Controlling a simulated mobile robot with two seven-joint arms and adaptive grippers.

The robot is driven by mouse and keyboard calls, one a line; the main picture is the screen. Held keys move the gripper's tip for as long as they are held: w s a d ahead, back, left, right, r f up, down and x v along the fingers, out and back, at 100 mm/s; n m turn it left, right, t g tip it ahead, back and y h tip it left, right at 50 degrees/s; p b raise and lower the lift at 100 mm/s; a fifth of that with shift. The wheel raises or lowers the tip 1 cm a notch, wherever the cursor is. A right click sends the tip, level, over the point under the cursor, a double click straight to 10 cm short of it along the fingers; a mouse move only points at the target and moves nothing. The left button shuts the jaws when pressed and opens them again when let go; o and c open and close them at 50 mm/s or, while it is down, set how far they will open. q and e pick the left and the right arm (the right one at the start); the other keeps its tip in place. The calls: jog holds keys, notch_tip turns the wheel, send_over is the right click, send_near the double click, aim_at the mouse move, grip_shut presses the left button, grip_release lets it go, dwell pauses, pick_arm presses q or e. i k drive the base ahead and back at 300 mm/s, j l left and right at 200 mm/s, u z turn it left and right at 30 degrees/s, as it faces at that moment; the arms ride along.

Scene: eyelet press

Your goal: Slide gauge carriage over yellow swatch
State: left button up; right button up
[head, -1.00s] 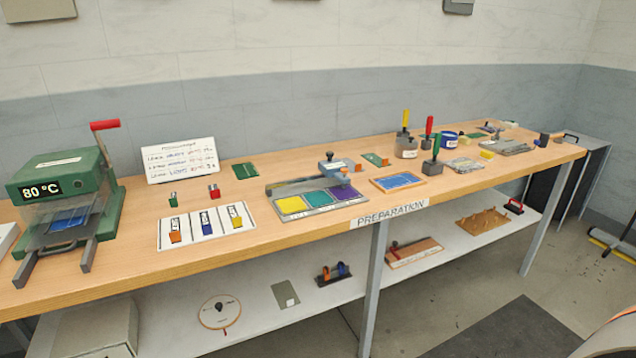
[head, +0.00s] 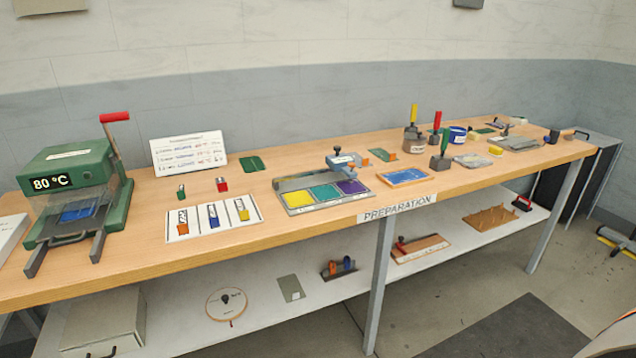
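The swatch board (head: 318,208) lies on the bench near the middle, with yellow, teal and purple swatches side by side. The yellow swatch (head: 298,199) is at its left end and is uncovered. The gauge carriage (head: 341,161), blue-grey with an orange part, sits on the rail (head: 296,183) along the board's back edge. It is at the right end, behind the purple swatch (head: 353,187). The teal swatch (head: 326,193) lies between. Neither of my grippers is in view.
A green press (head: 75,180) showing 80 °C stands at the left. A white card with three clips (head: 211,218) lies left of the board. A blue framed panel (head: 405,176) lies right of it. Handled tools (head: 412,140) stand further right. Bare bench lies in front.

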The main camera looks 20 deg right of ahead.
aim_at(338, 162)
jog(key=i+l, duration=0.1)
jog(key=l, duration=0.4)
jog(key=i+l, duration=0.1)
jog(key=l, duration=0.4)
jog(key=i+l, duration=0.1)
jog(key=l, duration=0.4)
jog(key=z, duration=0.05)
